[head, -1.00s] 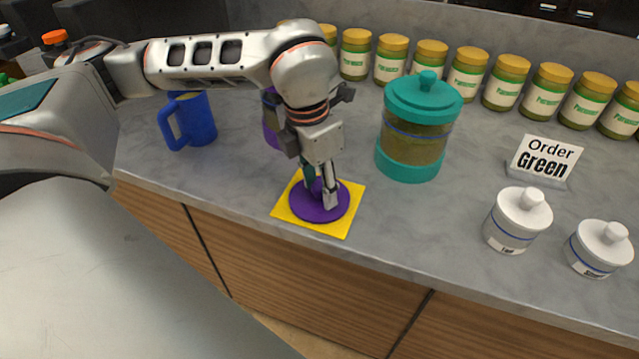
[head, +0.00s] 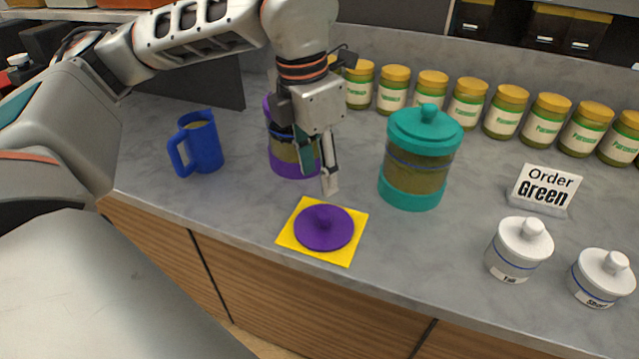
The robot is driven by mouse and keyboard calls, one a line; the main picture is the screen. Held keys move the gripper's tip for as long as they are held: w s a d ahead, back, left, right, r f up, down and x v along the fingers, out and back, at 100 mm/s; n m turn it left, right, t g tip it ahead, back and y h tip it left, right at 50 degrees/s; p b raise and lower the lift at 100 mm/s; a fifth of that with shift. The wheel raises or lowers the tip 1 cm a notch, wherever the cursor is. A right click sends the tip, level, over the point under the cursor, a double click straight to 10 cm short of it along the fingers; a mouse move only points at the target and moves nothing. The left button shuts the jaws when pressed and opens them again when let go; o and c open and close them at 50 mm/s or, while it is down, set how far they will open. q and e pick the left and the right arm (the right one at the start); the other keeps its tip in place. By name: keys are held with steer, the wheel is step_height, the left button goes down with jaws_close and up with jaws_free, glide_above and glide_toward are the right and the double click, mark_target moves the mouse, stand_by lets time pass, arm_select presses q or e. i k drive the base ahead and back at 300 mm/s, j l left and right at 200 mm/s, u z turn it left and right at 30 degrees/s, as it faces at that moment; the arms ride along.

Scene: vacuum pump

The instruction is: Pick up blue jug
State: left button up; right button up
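The blue jug (head: 203,146) stands upright on the counter at the left, its handle facing left and some yellowish content at its top. My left gripper (head: 318,186) hangs fingers-down to the right of the jug, in front of the purple-based jar. Its two fingers look apart with nothing between them. It is above and behind the purple lid and does not touch the jug. My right gripper is not in view.
A purple lid (head: 324,228) lies on a yellow square (head: 345,250). An open purple jar (head: 283,160) is partly hidden by my gripper. A teal lidded jar (head: 418,165), white pots (head: 518,248), a sign (head: 543,190) and a row of jars (head: 505,110) stand on the right. Counter between blue jug and purple jar is clear.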

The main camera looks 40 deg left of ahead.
mark_target(198, 132)
steer(key=k, duration=1)
